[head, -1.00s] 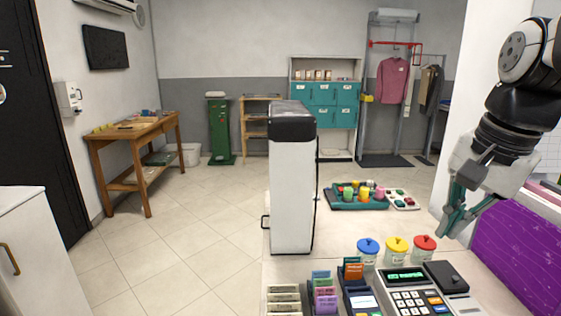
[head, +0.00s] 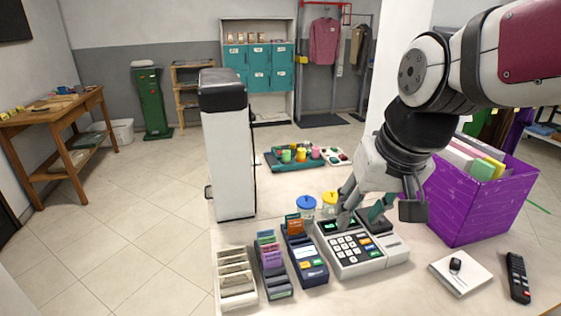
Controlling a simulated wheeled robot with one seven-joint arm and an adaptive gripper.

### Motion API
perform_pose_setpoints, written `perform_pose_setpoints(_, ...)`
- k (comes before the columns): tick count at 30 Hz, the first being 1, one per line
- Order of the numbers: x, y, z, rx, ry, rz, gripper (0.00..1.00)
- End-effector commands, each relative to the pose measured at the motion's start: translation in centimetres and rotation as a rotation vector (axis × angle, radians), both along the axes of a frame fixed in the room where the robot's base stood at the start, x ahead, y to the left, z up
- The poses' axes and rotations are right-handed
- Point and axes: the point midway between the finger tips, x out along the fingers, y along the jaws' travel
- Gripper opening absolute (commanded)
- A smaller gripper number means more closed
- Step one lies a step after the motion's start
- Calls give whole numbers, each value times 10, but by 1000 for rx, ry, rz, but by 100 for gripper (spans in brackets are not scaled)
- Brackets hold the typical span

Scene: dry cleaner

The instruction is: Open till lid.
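The till (head: 362,264) stands on the counter in the head view, with a keypad and a lit green display. Its dark lid (head: 384,226) is on the right part of its top and looks shut; the gripper partly hides it. My gripper (head: 362,214) is pointed down over the back of the till, beside the display and lid. Its fingers are apart, with nothing visible between them. I cannot tell whether a fingertip touches the lid.
A purple crate (head: 470,207) stands to the right, with a white pad (head: 460,276) and a remote (head: 517,278) in front.

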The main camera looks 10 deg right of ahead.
Motion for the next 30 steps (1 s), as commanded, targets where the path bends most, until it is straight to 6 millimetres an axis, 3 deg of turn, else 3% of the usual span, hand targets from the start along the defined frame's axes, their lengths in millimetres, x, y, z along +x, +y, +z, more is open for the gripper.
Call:
perform_pose_setpoints(8,88,-52,-13,38,14,-194,36)
perform_pose_setpoints(15,151,-111,-50,20,16,-359,36)
perform_pose_setpoints(24,200,-193,-119,-57,13,-527,36)
perform_pose_setpoints(30,212,-223,-147,-96,7,-578,36)
